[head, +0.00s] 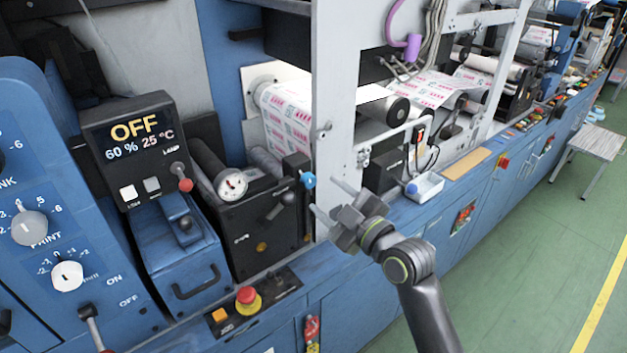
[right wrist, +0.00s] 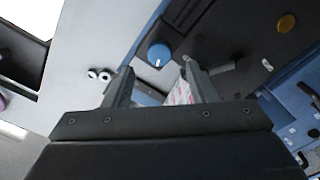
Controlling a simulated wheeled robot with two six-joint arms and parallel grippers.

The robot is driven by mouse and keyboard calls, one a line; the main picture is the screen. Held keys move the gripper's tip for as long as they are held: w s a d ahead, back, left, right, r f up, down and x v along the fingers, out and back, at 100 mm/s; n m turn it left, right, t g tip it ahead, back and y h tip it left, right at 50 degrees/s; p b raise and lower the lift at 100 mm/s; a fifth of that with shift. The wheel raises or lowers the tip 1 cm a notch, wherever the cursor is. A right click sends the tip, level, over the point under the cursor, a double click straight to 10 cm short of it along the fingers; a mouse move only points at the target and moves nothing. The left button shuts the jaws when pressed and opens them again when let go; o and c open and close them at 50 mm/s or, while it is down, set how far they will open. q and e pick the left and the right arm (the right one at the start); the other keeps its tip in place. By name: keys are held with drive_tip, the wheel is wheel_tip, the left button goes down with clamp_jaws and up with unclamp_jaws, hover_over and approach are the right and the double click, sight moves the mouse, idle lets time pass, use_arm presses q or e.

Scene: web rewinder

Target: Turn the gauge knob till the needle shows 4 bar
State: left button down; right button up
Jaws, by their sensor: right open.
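The gauge (head: 232,183) has a round white dial on the end of a dark cylinder. Its needle is too small to read. A blue knob (head: 308,180) sits on the dark unit to the right of the gauge, beside a white upright. In the right wrist view the blue knob (right wrist: 159,54) has a pale mark and lies ahead, between the lines of the fingers. My right gripper (head: 325,198) is open and empty, just right of the knob and apart from it. Its two fingers (right wrist: 158,80) show in the right wrist view. My left gripper is out of view.
The white upright (head: 322,110) stands close to the right gripper. A black lever (head: 280,205) is on the dark unit (head: 265,240). A red emergency button (head: 246,296) is on the ledge below. A white tray (head: 426,187) is to the right.

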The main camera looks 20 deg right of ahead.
sight(311, 183)
drive_tip(key=p+x, duration=0.1)
drive_tip(key=x, duration=0.4)
drive_tip(key=shift+w+a, duration=0.1)
drive_tip(key=shift+w, duration=0.2)
drive_tip(key=c, duration=1)
